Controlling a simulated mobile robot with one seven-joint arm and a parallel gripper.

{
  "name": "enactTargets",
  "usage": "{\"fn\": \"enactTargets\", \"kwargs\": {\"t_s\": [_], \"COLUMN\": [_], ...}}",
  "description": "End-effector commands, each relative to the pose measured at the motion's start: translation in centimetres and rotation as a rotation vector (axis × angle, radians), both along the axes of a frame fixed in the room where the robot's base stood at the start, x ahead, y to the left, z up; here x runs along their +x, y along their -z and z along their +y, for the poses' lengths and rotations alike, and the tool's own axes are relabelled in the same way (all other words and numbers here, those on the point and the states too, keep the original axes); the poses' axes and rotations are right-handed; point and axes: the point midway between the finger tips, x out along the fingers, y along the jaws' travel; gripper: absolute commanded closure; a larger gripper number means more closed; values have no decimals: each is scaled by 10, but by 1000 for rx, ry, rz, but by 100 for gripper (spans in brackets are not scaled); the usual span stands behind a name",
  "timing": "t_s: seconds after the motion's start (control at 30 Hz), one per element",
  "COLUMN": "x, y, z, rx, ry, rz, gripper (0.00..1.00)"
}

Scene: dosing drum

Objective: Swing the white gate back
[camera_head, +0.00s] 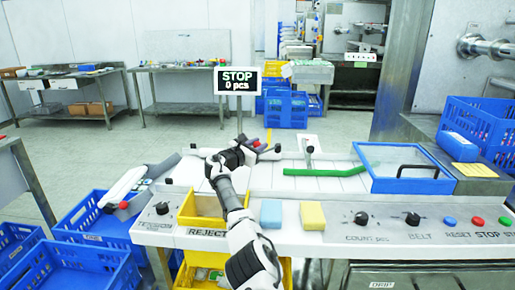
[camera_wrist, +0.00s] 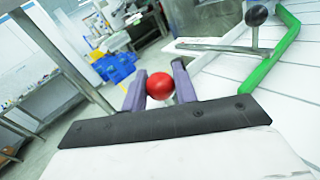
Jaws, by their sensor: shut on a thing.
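My gripper (camera_head: 262,148) reaches over the far side of the white conveyor, left of its middle. In the wrist view its two fingers (camera_wrist: 160,90) are shut on a red ball knob (camera_wrist: 160,86). A little red of that knob (camera_head: 256,143) also shows in the head view. What the knob is fixed to is hidden by my gripper. I cannot clearly make out the white gate. A thin pale bar (camera_wrist: 215,48) lies beyond the fingers, beside a post with a dark ball knob (camera_wrist: 257,14), and I cannot tell whether it is the gate.
A green curved rail (camera_head: 325,172) lies on the conveyor, right of my gripper. A blue-framed cover (camera_head: 405,185) is farther right. A yellow reject bin (camera_head: 202,205), a blue block (camera_head: 271,213) and a yellow block (camera_head: 313,215) are in front. A STOP display (camera_head: 237,80) stands behind.

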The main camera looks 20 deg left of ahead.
Motion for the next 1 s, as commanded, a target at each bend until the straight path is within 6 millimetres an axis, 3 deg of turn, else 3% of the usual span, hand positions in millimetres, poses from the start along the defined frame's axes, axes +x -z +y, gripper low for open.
{"fn": "enactTargets", "kwargs": {"t_s": [0.4,0.43,0.57,1.0], "x": [-1,-1,-1,-5], "y": [0,0,0,-3], "z": [1,1,1,2], "rx": [0,0,0,-1], "ry": [4,4,4,4], "rz": [0,0,-1,-1], "gripper": [100,69,52,51]}}
